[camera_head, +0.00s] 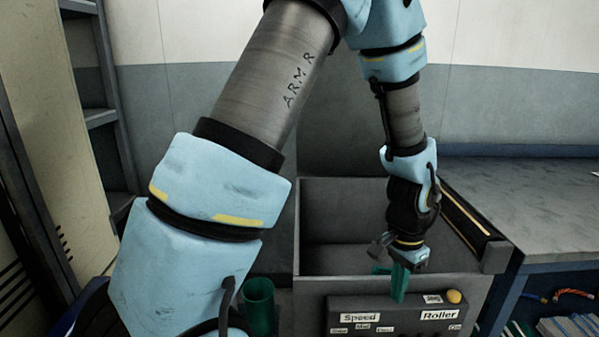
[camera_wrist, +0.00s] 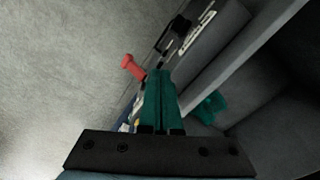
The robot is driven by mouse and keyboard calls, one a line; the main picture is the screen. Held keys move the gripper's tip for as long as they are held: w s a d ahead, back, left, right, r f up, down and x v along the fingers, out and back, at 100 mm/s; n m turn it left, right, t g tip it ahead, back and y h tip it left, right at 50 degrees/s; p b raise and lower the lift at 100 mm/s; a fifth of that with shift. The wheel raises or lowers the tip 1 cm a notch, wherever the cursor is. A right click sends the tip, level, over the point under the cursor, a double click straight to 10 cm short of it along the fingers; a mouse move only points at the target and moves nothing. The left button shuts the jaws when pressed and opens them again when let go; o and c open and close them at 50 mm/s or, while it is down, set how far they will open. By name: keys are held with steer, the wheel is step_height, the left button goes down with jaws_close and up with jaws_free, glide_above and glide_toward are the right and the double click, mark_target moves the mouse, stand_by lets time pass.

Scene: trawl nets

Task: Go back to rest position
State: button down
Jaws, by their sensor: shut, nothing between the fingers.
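My gripper (camera_head: 401,283) has teal fingers and hangs pointing down in front of the grey machine (camera_head: 480,262), just above its control panel (camera_head: 375,318). In the wrist view the two fingers of my gripper (camera_wrist: 161,88) lie side by side, shut, with nothing between them. A red knob (camera_wrist: 132,67) is just left of the fingertips in that view. I cannot tell whether the fingers touch the panel. My arm reaches across the middle of the head view and hides part of the machine and wall.
The panel carries "Speed" and "Roller" labels and a yellow knob (camera_head: 454,296). A green cylinder (camera_head: 258,303) stands left of the machine. A grey worktop (camera_head: 545,205) is at right, with shelved items (camera_head: 570,328) below. A metal rack (camera_head: 103,118) stands at left.

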steer(key=w+a+r+n+p, duration=0.1)
steer(key=a+r+n, duration=0.3)
steer(key=a, duration=0.5)
steer(key=w+a+r+n+t+p, duration=0.1)
steer(key=a+r, duration=0.4)
steer(key=a, duration=0.5)
steer(key=w+a+r+n+p, duration=0.1)
steer(key=w+a+r+n, duration=0.2)
steer(key=a, duration=0.7)
steer(key=r+n, duration=0.2)
steer(key=n, duration=0.1)
steer(key=shift+n+t, duration=0.3)
steer(key=shift+t, duration=0.1)
steer(key=shift+w, duration=0.15)
